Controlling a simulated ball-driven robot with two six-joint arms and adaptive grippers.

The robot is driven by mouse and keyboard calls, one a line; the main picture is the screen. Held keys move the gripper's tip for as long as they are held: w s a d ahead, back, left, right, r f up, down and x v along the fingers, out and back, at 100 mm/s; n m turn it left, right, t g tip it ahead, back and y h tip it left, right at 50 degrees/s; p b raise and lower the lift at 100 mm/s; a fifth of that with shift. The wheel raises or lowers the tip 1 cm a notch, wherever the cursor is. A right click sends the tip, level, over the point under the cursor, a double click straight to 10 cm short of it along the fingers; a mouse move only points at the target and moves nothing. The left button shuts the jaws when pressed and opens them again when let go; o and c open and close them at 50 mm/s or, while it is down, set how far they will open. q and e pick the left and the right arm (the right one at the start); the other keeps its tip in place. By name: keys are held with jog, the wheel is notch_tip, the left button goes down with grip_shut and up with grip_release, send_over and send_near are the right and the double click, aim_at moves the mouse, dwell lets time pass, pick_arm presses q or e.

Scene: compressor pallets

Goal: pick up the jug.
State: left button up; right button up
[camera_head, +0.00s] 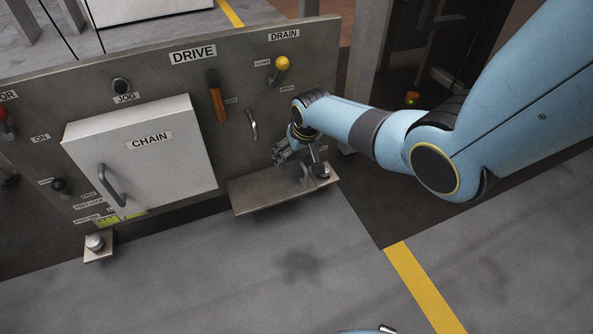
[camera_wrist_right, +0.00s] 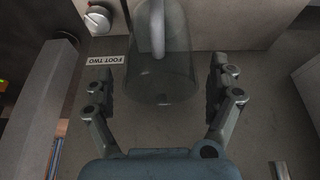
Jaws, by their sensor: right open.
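The jug (camera_wrist_right: 160,77) is a clear, see-through vessel with a pale curved handle, at the top middle of the right wrist view. My right gripper (camera_wrist_right: 161,82) is open, with one finger on each side of the jug's near part in that picture. Gaps show between the jug and both fingers. In the head view, my right gripper (camera_head: 283,155) is just above a small metal shelf (camera_head: 255,196) on the front panel. The jug is hard to make out there. My left gripper is not in view.
The grey panel (camera_head: 235,150) carries a chain box (camera_head: 172,168), an orange drive lever (camera_head: 216,98), a yellow drain knob (camera_head: 282,63) and a loop handle (camera_head: 252,125) beside the gripper. A round knob (camera_wrist_right: 100,18) sits by the "FOOT TWO" label. The floor in front is clear.

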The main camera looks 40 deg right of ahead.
jog(key=shift+w+f, duration=0.1)
jog(key=c, duration=1.6)
jog(key=shift+c, duration=0.2)
